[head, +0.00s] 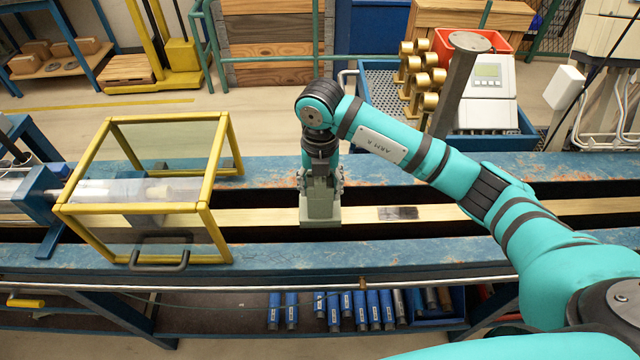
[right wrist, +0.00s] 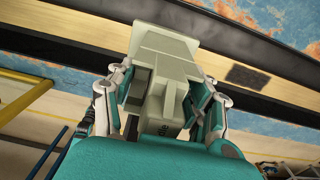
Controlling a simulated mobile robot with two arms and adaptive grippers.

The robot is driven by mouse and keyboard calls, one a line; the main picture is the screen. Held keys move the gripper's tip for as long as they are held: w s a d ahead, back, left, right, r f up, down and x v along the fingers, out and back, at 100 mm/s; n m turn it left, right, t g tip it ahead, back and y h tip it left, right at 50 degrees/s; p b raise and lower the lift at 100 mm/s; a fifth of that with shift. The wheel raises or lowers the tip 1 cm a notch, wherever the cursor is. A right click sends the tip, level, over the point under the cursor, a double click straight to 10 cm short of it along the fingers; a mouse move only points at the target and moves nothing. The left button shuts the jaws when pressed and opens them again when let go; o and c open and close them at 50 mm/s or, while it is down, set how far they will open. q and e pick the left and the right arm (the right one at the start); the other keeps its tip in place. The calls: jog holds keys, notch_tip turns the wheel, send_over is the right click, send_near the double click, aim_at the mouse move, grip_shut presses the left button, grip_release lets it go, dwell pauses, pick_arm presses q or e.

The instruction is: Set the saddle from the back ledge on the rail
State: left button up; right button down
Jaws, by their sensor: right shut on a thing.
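The saddle (head: 320,207) is a grey-green block. My right gripper (head: 320,180) is shut on it and holds it from above, pointing down. The saddle sits across the width of the long brass-coloured rail (head: 460,212), left of a dark patch (head: 397,213) on the rail. Its underside is hidden, so I cannot tell whether it touches the rail. In the right wrist view the saddle (right wrist: 165,50) is between the fingers of my right gripper (right wrist: 165,95), over the rail. My left gripper is not in view.
A yellow-framed clear guard (head: 140,208) stands over the bench to the left of the saddle. Dark slots run along both sides of the rail between blue bench beams (head: 400,260). Behind, a blue tray holds brass fittings (head: 415,75) and a white meter (head: 487,90).

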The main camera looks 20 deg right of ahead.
jog(key=shift+f, duration=0.1)
dwell(0.4)
jog(key=shift+w+f+b, duration=0.1)
jog(key=shift+f+b, duration=0.65)
jog(key=shift+f, duration=0.05)
jog(key=shift+f+b, duration=0.3)
jog(key=shift+f, duration=0.05)
dwell(0.5)
jog(key=c, duration=0.5)
grip_release()
jog(key=shift+o, duration=0.3)
jog(key=shift+f, duration=0.1)
